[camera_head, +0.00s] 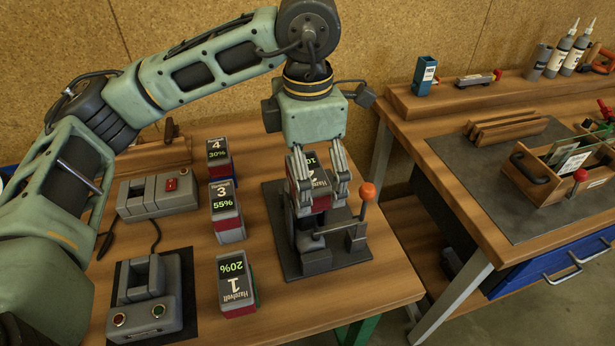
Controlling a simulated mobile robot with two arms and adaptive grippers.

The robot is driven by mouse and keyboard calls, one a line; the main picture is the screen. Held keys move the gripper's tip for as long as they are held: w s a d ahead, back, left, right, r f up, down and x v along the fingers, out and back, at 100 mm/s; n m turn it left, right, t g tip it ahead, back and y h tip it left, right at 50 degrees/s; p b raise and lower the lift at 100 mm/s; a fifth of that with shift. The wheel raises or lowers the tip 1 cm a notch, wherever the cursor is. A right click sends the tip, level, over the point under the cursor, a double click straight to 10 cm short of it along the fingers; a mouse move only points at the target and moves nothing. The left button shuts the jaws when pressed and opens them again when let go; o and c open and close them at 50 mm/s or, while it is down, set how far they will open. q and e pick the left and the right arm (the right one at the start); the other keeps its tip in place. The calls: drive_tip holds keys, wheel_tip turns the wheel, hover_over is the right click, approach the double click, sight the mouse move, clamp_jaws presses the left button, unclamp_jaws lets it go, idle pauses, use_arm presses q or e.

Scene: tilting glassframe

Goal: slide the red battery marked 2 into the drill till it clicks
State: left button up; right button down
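My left gripper (320,180) comes down over a fixture on the near table, its fingers on both sides of a battery (321,203) with a red side and dark label. It looks shut on it. The label is partly covered by the fingers, and I cannot clearly read its number. Directly below is the grey drill (312,240), held in a clamp on a dark base plate (275,222). The battery is upright at the drill's top; how deep it sits is hidden. My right gripper is not in view.
Batteries marked 4 (218,153), 3 (225,205) and 1 (237,283) stand left of the fixture. Two grey stations (158,195) (152,305) are further left. An orange-knobbed lever (366,192) rises right of the drill. The table's front right (345,300) is clear.

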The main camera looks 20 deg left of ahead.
use_arm(q)
wheel_tip(320, 180, up, 10)
drive_tip(key=shift+r, duration=0.2)
idle(0.5)
